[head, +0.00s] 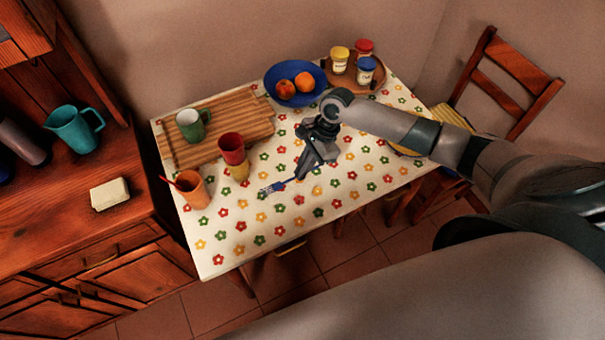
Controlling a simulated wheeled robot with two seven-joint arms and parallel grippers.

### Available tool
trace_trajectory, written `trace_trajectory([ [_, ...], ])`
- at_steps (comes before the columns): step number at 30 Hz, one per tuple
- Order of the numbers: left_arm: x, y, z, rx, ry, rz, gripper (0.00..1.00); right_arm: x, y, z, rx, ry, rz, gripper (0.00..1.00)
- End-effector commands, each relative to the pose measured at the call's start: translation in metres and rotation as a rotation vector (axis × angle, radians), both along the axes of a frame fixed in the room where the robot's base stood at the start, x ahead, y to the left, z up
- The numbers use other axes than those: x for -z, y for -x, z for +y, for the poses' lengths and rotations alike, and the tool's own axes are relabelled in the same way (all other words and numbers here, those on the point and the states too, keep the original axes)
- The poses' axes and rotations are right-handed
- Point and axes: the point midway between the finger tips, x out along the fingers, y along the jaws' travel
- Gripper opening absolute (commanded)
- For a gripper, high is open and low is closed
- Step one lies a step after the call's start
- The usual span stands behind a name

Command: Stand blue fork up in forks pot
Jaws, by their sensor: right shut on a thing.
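The blue fork (275,187) is in my right gripper (298,177), which is shut on it over the flowered tablecloth. The fork's tined end points left, and its other end is hidden at the fingers. I cannot tell whether the fork touches the cloth. An orange pot (194,192) with a red utensil (172,183) leaning out of it stands at the table's left edge, left of the fork; it looks like the forks pot. My left gripper is not in view.
A green mug (190,127) is on a wooden board (237,109). Behind are a blue fruit bowl (275,79) and a tray (378,83) with jars. The front cloth is clear.

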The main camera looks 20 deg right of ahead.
Motion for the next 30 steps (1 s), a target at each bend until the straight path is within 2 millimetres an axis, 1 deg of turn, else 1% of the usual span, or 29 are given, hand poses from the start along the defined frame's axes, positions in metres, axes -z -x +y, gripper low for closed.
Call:
trace_trajectory([
  [1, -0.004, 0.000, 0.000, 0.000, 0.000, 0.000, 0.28, 0.004, 0.000, 0.000, 0.002, 0.000, 0.002, 0.00],
  [6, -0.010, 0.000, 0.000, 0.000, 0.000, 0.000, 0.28, 0.025, 0.001, 0.000, 0.001, 0.002, 0.003, 0.00],
  [9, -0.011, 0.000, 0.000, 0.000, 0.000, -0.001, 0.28, 0.032, 0.000, 0.000, 0.001, 0.001, 0.000, 0.00],
  [21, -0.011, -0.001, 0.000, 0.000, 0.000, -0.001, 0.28, 0.036, 0.001, 0.000, 0.001, 0.001, 0.000, 0.00],
  [22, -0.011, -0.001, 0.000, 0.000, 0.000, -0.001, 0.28, 0.035, 0.000, -0.001, 0.000, 0.001, -0.001, 0.13],
  [23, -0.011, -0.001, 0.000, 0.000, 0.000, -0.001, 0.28, 0.035, 0.000, 0.000, 0.000, 0.001, -0.001, 0.20],
  [24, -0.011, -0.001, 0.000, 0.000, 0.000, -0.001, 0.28, 0.035, 0.000, -0.001, 0.000, 0.001, -0.001, 0.24],
  [30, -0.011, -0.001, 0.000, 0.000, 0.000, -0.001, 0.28, 0.035, 0.000, -0.001, 0.000, 0.001, -0.001, 0.24],
])
